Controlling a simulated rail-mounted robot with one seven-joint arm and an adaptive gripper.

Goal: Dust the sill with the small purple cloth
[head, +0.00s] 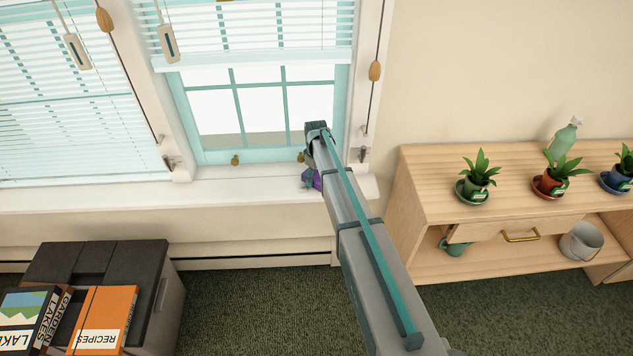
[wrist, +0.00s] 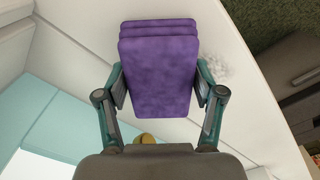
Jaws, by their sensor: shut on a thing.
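The small purple cloth (wrist: 158,75) is folded in layers and sits between the two fingers of my gripper (wrist: 160,90) in the wrist view. The gripper is shut on it. In the head view a bit of the cloth (head: 311,179) shows at the right part of the white sill (head: 250,190), mostly hidden by my arm. In the wrist view the cloth is over the sill (wrist: 190,130); I cannot tell whether it touches. A greyish dusty patch (wrist: 211,70) lies on the sill just right of the cloth.
Blind cords with wooden pulls (head: 375,70) hang by the window. A wooden shelf unit (head: 430,190) with potted plants (head: 478,178) stands at right. A dark chest (head: 150,260) with books (head: 103,315) is at lower left. The sill's left stretch is clear.

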